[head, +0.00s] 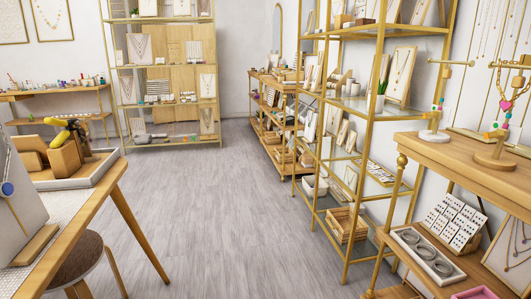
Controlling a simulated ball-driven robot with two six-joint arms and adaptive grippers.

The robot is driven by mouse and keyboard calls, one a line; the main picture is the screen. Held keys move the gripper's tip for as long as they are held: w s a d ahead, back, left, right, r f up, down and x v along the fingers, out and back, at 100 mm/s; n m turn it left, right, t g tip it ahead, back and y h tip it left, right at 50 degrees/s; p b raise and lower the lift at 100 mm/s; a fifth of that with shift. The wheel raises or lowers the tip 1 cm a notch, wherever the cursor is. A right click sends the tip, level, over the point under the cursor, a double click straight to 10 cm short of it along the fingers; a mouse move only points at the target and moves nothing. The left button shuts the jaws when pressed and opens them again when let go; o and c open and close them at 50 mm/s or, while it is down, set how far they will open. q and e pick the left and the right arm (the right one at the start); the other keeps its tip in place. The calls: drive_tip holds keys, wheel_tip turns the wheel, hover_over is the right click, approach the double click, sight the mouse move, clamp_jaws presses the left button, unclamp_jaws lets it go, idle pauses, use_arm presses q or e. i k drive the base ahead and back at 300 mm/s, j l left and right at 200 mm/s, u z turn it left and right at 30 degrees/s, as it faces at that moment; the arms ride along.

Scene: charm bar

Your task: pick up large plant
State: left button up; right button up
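A green potted plant (381,89) in a white pot stands on a glass level of the gold shelf at the right, beside a necklace display board. I cannot tell which of these is the large plant. Neither of my grippers is in view.
A wooden table (98,215) with a tray and a yellow and black tool (72,130) fills the left front, with a round stool (82,258) by it. A wooden display stand (450,160) with jewellery is at the right front. The grey floor (215,210) between is clear.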

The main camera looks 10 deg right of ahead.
sight(382, 88)
drive_tip(key=i+z, duration=0.1)
drive_tip(key=i, duration=0.65)
drive_tip(key=i+j, duration=0.15)
drive_tip(key=i, duration=0.55)
drive_tip(key=i+j+z, duration=0.15)
drive_tip(key=i, duration=0.6)
